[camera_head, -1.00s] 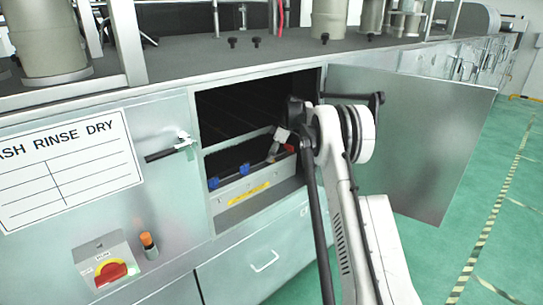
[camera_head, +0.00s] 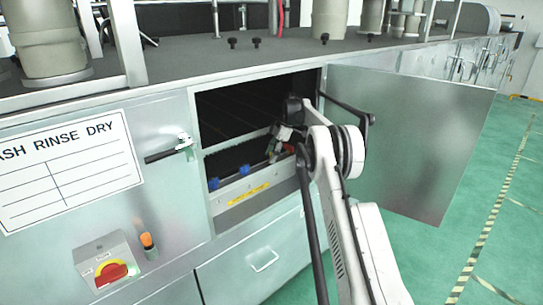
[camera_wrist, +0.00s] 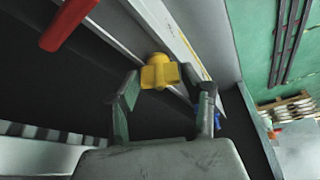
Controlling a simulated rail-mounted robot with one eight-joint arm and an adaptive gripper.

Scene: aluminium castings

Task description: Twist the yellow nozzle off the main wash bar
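The yellow nozzle (camera_wrist: 158,72) shows in the wrist view, beside a long pale metal strip. It seems to sit on a thin rail, which I take for the main wash bar (camera_wrist: 118,42). My gripper (camera_wrist: 161,84) is open, with one finger on each side of the nozzle and its tips close to it. I cannot tell whether either finger touches it. In the head view my gripper (camera_head: 274,147) is inside the open cabinet, and the yellow nozzle cannot be made out there.
Blue fittings (camera_head: 244,169) sit along the cabinet's lower front edge, left of my gripper. A red part (camera_wrist: 68,25) lies at the upper left of the wrist view. The open door (camera_head: 420,140) stands to the right of my arm. The cabinet interior is dark.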

